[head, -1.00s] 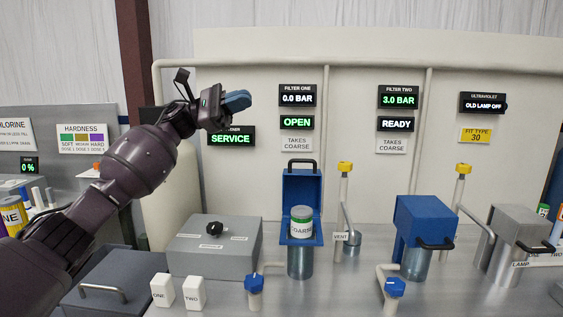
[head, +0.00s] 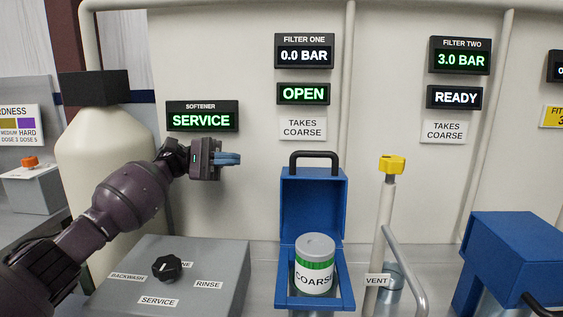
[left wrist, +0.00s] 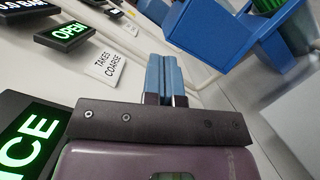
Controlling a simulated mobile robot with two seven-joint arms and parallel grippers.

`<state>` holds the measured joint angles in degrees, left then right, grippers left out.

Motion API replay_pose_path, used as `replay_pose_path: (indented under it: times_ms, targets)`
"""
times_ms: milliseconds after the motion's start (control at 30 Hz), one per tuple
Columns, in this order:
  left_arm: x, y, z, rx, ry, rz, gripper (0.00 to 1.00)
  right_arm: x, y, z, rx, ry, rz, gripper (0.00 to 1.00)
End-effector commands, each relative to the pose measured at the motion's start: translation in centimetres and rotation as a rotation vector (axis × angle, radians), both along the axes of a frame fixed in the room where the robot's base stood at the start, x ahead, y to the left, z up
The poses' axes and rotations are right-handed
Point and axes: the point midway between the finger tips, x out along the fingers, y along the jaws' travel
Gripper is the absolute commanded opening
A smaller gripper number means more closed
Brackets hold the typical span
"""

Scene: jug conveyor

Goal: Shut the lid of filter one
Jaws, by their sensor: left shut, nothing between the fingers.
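Filter one is a blue housing (head: 286,290) in the middle of the head view. Its blue lid (head: 313,205) stands upright at the back, with a black handle (head: 314,156) on top. A coarse cartridge (head: 315,266), white with a green band, sits in the open housing. The display (head: 303,94) above reads OPEN. My left gripper (head: 238,159) is shut and empty, left of the lid at about handle height and apart from it. In the left wrist view its blue fingers (left wrist: 165,78) are together, with the blue housing (left wrist: 222,35) beyond. My right gripper is not in view.
A vent pipe with a yellow cap (head: 391,165) stands right of filter one. Blue filter two (head: 510,255), shut, is further right. A grey box with a black knob (head: 166,267) is below my left arm. The wall behind carries displays, including 0.0 BAR (head: 304,55).

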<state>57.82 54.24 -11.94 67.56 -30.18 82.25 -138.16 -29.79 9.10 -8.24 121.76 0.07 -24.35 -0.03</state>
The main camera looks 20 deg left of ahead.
Motion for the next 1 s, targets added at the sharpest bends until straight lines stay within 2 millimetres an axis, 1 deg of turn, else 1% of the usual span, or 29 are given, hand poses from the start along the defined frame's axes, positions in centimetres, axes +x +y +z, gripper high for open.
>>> replay_pose_path:
  times_ms: [33, 100, 233, 333, 467, 633, 867, 900, 1000]
  targets:
    - [0.2, 0.0, -0.8, 0.000, 0.007, 0.000, 0.00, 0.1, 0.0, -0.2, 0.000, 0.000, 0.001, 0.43]
    - [0.2, 0.0, -1.0, 0.000, 0.009, 0.000, 0.00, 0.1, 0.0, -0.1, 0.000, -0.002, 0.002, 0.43]
    - [0.2, -0.4, -0.8, 0.000, 0.007, -0.002, 0.00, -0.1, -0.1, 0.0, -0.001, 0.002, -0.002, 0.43]
    - [0.2, -1.4, -0.4, 0.000, 0.004, -0.001, 0.00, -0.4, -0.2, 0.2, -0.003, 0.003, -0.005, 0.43]
    - [0.1, -3.4, 0.0, 0.000, 0.003, -0.004, 0.00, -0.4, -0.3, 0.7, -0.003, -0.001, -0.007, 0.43]
    - [0.2, -6.4, 0.4, -0.001, 0.004, -0.003, 0.00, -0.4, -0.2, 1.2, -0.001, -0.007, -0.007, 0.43]
    - [0.2, -10.3, 0.8, -0.001, 0.006, -0.003, 0.00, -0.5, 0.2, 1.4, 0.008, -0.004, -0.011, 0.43]
    - [-0.4, -10.6, 1.3, 0.000, 0.003, -0.002, 0.00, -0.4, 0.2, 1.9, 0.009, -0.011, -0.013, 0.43]
    - [-1.2, -11.4, 1.8, 0.000, 0.004, -0.003, 0.00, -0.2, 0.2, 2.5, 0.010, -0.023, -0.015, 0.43]
